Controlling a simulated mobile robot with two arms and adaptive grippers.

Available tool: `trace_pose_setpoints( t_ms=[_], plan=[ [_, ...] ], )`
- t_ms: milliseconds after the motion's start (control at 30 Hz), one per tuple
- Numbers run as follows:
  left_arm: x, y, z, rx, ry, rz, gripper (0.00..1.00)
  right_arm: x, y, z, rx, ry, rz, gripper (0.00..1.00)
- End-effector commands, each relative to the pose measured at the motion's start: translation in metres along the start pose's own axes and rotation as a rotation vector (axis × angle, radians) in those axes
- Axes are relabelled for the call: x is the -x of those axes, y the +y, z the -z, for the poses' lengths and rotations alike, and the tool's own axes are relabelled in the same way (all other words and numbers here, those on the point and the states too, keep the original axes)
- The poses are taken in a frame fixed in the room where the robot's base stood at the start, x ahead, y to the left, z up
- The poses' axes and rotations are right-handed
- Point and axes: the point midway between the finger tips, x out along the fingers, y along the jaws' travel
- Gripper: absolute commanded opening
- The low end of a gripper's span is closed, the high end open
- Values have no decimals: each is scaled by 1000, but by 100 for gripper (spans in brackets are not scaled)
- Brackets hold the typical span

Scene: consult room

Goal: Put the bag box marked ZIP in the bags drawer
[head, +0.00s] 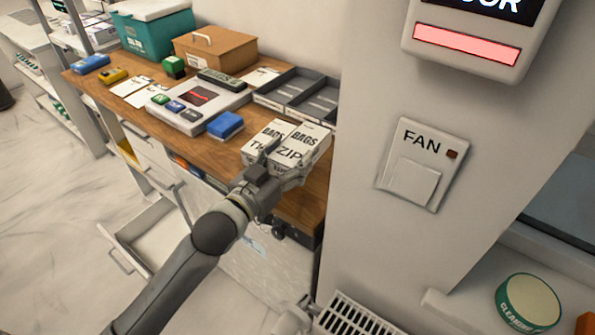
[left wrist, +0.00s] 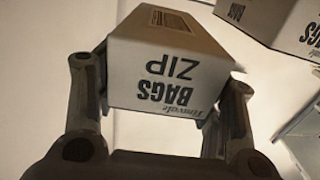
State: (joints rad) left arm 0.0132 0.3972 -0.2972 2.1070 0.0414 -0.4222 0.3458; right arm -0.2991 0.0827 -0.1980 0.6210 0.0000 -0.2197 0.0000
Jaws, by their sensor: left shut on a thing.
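The white bag box marked ZIP (head: 304,144) is at the near right end of the wooden desk, and it also shows in the left wrist view (left wrist: 170,70). My left gripper (head: 284,172) is shut on it, one finger on each side. I cannot tell whether the box still touches the desk. A second white bag box (head: 268,139), its marking partly hidden and starting with TW, stands just left of it. An open, empty-looking drawer (head: 160,236) sticks out low under the desk; no label on it is readable. My right gripper is not in view.
Grey trays (head: 297,93) lie behind the boxes and a blue box (head: 225,125) lies to their left. The wall with the FAN switch (head: 422,165) rises close on the right. A radiator (head: 352,317) stands below. The floor (head: 50,200) left of the drawer is clear.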

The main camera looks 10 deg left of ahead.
Motion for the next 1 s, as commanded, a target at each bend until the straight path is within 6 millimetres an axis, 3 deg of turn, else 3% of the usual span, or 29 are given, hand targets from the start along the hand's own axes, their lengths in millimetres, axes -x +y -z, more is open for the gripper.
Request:
trace_pose_setpoints(
  t_ms=[400, 533, 933, 967, 1000],
  plan=[
    [-16, 13, -40, 0, 0, 0, 32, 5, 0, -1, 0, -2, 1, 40],
    [-16, 13, -47, 0, 2, 0, 32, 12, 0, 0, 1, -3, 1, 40],
    [-16, 13, -54, 0, 4, -1, 32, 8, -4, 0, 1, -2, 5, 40],
    [-15, 13, -54, 0, 1, 0, 65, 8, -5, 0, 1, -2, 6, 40],
    [-15, 13, -54, 0, 1, 0, 70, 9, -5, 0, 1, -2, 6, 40]
  ],
)
